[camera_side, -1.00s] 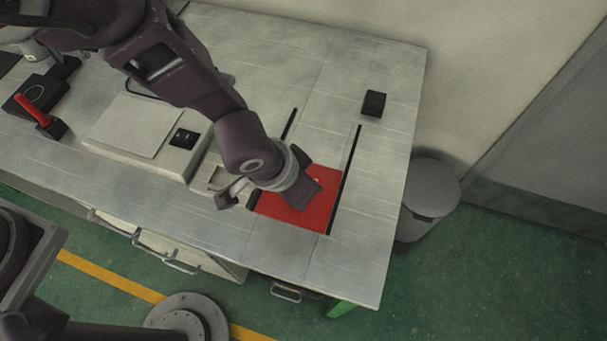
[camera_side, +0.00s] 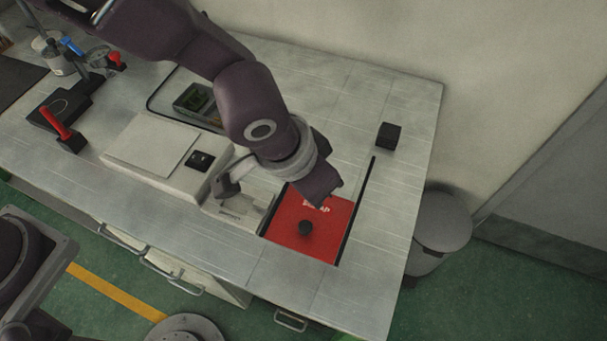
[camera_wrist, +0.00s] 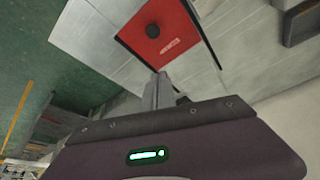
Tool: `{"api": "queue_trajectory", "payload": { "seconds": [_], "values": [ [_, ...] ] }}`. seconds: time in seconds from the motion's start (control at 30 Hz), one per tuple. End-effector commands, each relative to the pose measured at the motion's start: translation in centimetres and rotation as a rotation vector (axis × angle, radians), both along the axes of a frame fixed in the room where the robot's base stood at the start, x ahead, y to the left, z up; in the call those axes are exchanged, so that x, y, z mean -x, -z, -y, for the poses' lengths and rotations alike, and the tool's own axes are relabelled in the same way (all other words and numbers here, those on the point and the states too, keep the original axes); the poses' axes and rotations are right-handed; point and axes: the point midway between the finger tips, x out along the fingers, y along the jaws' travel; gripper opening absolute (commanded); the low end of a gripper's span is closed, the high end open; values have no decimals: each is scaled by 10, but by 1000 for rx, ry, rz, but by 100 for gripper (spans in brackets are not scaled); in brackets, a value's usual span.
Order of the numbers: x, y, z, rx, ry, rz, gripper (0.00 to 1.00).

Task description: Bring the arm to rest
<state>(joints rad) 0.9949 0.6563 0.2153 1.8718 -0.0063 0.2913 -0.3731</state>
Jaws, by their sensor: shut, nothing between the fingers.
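A pale flat-topped machine (camera_side: 150,143) stands left of my gripper. A small black block (camera_side: 388,135) sits at the right rear. A red-handled tool (camera_side: 57,122) is at the left. The wall (camera_side: 520,60) rises behind the table, and a grey bin (camera_side: 443,218) stands beside it.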

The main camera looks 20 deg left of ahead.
Motion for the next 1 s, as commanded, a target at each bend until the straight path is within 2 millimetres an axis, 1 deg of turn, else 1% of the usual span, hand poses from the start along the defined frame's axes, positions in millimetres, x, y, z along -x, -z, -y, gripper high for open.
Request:
{"api": "queue_trajectory", "payload": {
  "seconds": [0.17,0.23,0.27,0.3,0.37,0.4,0.43,0.47,0.5,0.57,0.6,0.7,0.8,0.9,1.0],
  "values": [
    [-1,-3,-2,2,-4,1,0],
    [-7,-20,-14,15,-27,0,0],
    [-10,-32,-25,23,-46,-2,0],
    [-16,-55,-45,37,-78,-2,0],
    [-19,-94,-86,61,-135,-2,0],
    [-16,-120,-118,75,-174,0,0],
    [-10,-137,-141,84,-202,4,0],
    [-2,-153,-164,91,-227,10,0],
    [12,-171,-193,97,-260,20,0],
    [38,-190,-231,100,-307,41,0],
    [57,-198,-252,96,-335,58,0],
    [102,-205,-288,75,-398,94,0],
    [133,-201,-306,48,-442,120,0],
    [148,-197,-312,32,-463,129,0],
    [152,-196,-314,29,-466,131,0]
  ]
}}
